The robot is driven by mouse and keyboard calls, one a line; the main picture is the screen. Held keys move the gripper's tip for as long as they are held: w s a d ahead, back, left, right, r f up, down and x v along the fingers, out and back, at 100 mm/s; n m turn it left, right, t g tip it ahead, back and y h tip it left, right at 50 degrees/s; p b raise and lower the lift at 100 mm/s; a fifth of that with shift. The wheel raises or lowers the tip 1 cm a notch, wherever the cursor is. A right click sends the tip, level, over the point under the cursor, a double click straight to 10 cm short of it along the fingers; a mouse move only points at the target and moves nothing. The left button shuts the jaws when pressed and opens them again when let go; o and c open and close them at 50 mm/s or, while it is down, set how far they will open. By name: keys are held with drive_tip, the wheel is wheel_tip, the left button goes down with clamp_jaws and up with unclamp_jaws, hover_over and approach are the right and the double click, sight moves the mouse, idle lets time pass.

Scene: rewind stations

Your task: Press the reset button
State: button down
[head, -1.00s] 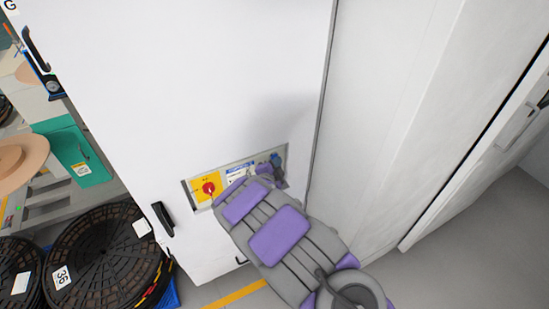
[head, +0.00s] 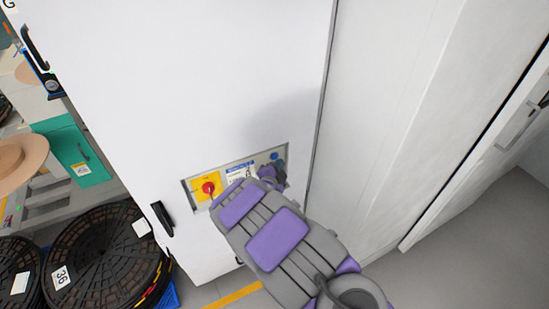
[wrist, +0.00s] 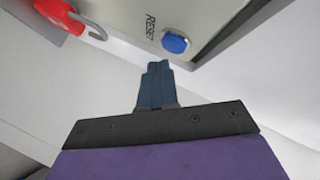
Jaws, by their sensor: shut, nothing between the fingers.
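In the head view the button (head: 274,156) shows at the right end of the recessed panel (head: 257,159) on the white cabinet. My gripper (wrist: 157,66) is shut and empty, its blue-grey fingertips just below the button in the wrist picture. They look apart from it, though the depth of the gap is hard to tell. In the head view my gripper (head: 279,176) is partly hidden by my purple and grey arm.
A red rotary switch (head: 208,188) on a yellow plate sits at the panel's left. A black door handle (head: 163,219) is lower left. Grey floor (head: 470,235) is clear at right.

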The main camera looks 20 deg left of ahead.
drive_tip(key=shift+s, duration=0.1)
drive_tip(key=s+d+b, duration=0.1)
drive_tip(key=d, duration=0.1)
drive_tip(key=s+d, duration=0.1)
drive_tip(key=s, duration=0.1)
drive_tip(key=shift+d+b, duration=0.4)
idle(0.6)
